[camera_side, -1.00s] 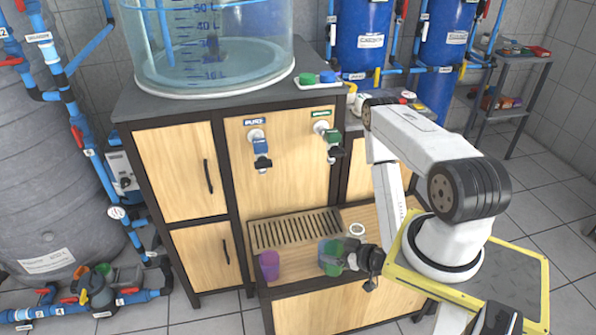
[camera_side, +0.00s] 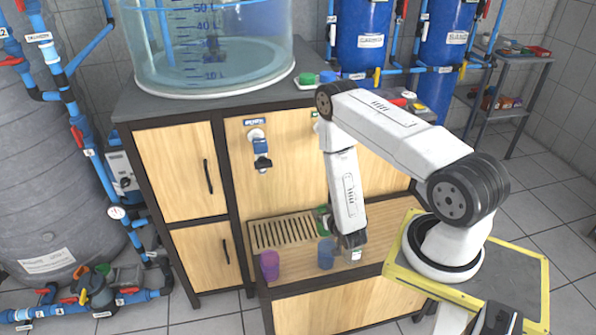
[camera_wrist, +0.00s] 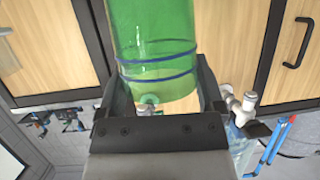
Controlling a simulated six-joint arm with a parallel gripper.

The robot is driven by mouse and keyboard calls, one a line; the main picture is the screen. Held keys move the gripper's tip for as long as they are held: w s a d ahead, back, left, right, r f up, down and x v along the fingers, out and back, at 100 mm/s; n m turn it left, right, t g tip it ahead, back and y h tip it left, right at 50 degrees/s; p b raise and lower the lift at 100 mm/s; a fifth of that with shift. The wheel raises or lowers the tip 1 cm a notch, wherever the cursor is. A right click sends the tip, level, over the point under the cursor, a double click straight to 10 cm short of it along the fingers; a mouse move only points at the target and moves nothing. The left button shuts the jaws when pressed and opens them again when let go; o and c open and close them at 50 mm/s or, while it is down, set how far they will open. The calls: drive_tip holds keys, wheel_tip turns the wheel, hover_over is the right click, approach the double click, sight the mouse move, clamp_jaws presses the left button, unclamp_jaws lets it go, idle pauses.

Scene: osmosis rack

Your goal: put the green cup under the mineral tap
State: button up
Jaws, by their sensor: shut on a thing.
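The green cup (camera_wrist: 155,45) is see-through with blue bands and sits between my gripper's fingers (camera_wrist: 155,85) in the wrist view. My gripper is shut on it. In the side view a green patch of the cup (camera_side: 322,218) shows behind my forearm, above the wooden counter; my fingers are hidden there. The mineral tap is hidden behind my arm in the side view; only a bit of its green label (camera_side: 315,114) shows. In the wrist view, which looks upside down, a tap (camera_wrist: 150,100) shows close by the cup's rim. I cannot tell the gap between them.
A blue cup (camera_side: 326,254) and a purple cup (camera_side: 270,265) stand on the counter (camera_side: 300,272) near its front. A slotted drain grate (camera_side: 282,231) lies behind them. The blue-handled tap (camera_side: 261,150) is on the panel to the left.

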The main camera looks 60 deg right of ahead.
drive_tip(key=w+d+m+g+h, duration=0.4)
drive_tip(key=d+m+g, duration=0.6)
drive_tip(key=shift+w+d+f+h, duration=0.15)
drive_tip(key=shift+f+h, duration=0.15)
drive_tip(key=shift+f, duration=0.05)
drive_tip(key=shift+f, duration=0.1)
drive_tip(key=shift+f, duration=2.8)
drive_tip(key=shift+f, duration=0.1)
drive_tip(key=shift+f, duration=2)
